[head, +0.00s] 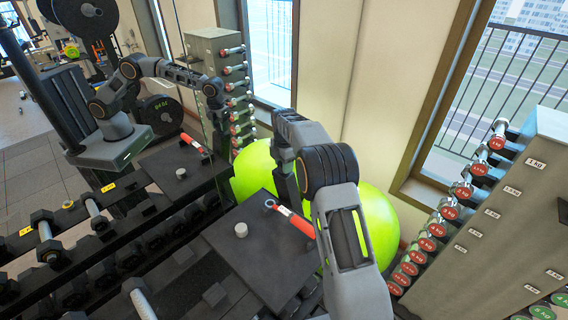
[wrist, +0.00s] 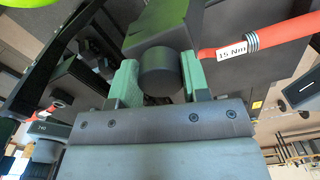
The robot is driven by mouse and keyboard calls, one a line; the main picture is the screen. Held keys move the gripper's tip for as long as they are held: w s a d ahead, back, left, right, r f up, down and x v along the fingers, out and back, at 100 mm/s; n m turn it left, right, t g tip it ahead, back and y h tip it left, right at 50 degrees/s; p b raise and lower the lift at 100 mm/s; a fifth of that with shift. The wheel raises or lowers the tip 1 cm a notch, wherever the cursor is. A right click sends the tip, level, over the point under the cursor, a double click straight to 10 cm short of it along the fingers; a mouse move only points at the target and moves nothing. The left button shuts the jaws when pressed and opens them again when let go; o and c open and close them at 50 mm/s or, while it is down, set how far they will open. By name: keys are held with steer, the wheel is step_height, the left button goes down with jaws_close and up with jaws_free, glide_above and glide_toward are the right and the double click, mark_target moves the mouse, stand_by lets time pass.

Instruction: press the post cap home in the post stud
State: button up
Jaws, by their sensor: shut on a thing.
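In the wrist view, my gripper (wrist: 159,80) has its two green fingers shut on a dark piece, which I take to be the post cap (wrist: 165,28). It looks like a square block with a round end facing my palm. In the head view, my arm's end hangs over the far right of the black platform, and the fingers and cap cannot be made out. A short pale grey cylinder, likely the post stud (head: 240,230), stands upright on the platform (head: 252,262), left of my gripper and apart from it. It is not clearly visible in the wrist view.
A red-handled torque wrench (head: 292,220) lies on the platform beside my gripper; its handle also shows in the wrist view (wrist: 270,37). Lime exercise balls (head: 378,222) stand behind. Dumbbell racks (head: 470,215) flank the right. A mirror at left repeats my arm.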

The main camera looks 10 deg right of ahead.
steer(key=shift+f, duration=0.15)
steer(key=o, duration=1.1)
step_height(320, 180, up, 14)
